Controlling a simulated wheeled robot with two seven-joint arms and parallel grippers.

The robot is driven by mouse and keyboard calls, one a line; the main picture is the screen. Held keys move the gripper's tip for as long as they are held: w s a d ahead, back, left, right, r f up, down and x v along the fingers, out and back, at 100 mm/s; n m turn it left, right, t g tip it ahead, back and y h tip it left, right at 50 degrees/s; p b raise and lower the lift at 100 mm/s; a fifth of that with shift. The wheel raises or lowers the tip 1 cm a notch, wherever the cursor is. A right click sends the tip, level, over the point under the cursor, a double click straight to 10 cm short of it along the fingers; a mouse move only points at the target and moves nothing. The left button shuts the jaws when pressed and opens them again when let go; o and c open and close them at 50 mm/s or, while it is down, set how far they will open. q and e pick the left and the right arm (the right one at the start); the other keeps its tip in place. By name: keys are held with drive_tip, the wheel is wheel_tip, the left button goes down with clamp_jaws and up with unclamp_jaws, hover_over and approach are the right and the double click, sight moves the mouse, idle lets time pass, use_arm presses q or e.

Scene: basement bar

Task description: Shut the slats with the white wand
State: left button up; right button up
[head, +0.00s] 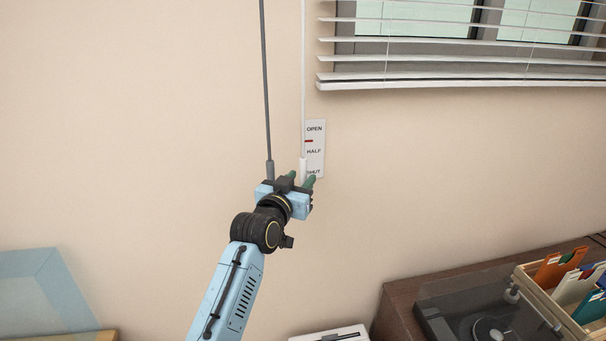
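The white wand (303,90) hangs from above the picture, with a thicker white handle (303,168) at its lower end. My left gripper (300,181) is at this lower end. Its two green fingertips stand apart, one on each side of the handle's line; I cannot tell whether they touch it. The white blind (450,78) is at the upper right, its slats tilted open with gaps showing the window. A label card (315,158) behind the handle reads OPEN, HALF, SHUT from top to bottom. A red marker (309,141) sits between OPEN and HALF. My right gripper is out of view.
A grey wand (266,90) hangs just left of the white one, its lower end close to my gripper. A dark cabinet (400,300) at the lower right holds a turntable (470,312) and a wooden record crate (540,297). The wall around the wands is clear.

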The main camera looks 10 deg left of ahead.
use_arm(q)
drive_tip(key=shift+w+d, duration=0.2)
drive_tip(key=shift+w, duration=0.95)
clamp_jaws()
